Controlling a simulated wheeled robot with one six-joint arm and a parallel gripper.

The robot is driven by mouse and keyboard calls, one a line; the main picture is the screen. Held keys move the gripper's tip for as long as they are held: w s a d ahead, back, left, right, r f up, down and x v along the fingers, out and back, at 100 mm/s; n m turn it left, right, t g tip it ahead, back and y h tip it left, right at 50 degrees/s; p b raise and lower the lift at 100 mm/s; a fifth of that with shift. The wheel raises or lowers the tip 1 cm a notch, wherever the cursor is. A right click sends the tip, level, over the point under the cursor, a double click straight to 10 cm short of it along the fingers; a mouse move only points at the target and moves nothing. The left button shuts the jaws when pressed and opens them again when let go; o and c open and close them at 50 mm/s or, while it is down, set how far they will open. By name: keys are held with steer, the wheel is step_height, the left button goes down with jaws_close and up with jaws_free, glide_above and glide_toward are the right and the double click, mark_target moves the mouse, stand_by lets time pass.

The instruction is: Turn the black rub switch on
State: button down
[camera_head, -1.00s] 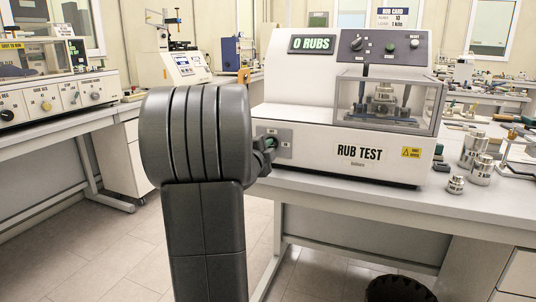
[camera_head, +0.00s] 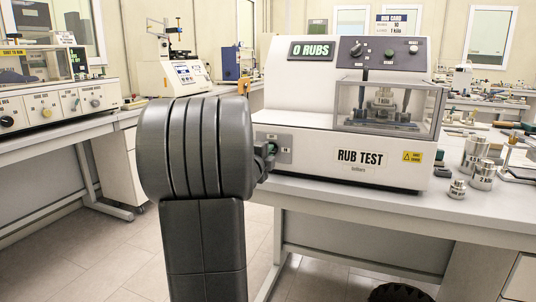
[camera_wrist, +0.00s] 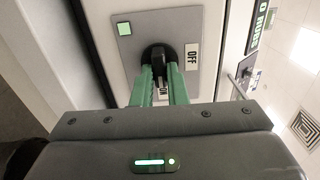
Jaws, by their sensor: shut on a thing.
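The handle points down in that view, toward the partly hidden ON label (camera_wrist: 163,91). The OFF label (camera_wrist: 193,57) is to its right. The tester's display (camera_head: 312,51) reads 0 RUBS.
Metal weights (camera_head: 474,160) stand on the table right of the tester. A clear cover (camera_head: 390,103) encloses the tester's rubbing head. Another bench with a machine (camera_head: 50,105) is at left. Open floor (camera_head: 110,245) lies between the benches.

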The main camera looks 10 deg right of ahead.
steer(key=c, duration=1.4)
jaws_free()
steer(key=shift+c, duration=0.2)
steer(key=p+v, duration=0.1)
steer(key=v, duration=1.2)
steer(key=shift+s+a, duration=0.25)
steer(key=shift+s, duration=0.1)
steer(key=b+x, duration=0.1)
steer(key=x, duration=1.3)
steer(key=shift+s, duration=0.1)
